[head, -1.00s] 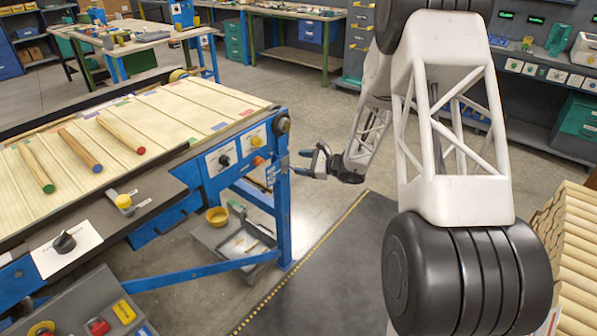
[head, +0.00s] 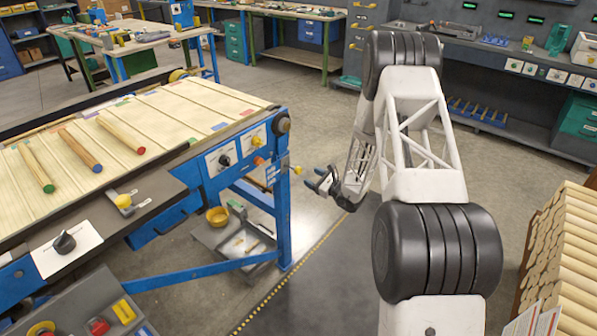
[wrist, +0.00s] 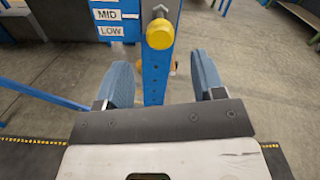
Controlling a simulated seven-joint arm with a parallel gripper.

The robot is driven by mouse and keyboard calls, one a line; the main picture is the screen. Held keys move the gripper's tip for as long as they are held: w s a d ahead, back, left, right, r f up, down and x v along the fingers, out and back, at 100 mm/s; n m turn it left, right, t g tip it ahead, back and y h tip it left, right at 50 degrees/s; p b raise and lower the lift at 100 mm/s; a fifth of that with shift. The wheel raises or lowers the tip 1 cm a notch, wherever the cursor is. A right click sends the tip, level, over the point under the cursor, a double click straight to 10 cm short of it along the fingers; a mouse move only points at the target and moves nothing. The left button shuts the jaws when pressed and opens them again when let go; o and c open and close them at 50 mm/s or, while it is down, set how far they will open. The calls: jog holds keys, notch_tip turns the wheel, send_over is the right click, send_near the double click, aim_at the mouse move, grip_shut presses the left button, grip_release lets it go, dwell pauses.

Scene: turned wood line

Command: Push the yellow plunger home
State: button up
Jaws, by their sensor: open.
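A yellow round knob (wrist: 160,34) sticks out on a short metal stem from a blue upright post (wrist: 154,75) in the wrist view; it looks like the yellow plunger. In the head view a small yellow knob (head: 297,170) shows at the right of the bench's blue corner leg. My gripper (head: 318,182) is just right of it, apart from it. In the wrist view my gripper (wrist: 163,62) has its two blue fingers spread, nothing between them touching, with the knob ahead and roughly centred. How far the stem stands out is hard to tell.
Labels MID and LOW (wrist: 112,22) sit left of the post. The bench's panel has a black knob, a yellow knob (head: 256,141) and an orange button. Another yellow knob (head: 124,203) sits on the rail. Wood pieces (head: 562,250) are stacked at right. The floor around my gripper is clear.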

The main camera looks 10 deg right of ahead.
aim_at(300, 171)
jog(key=shift+w+a, duration=0.1)
jog(key=shift+x, duration=3.75)
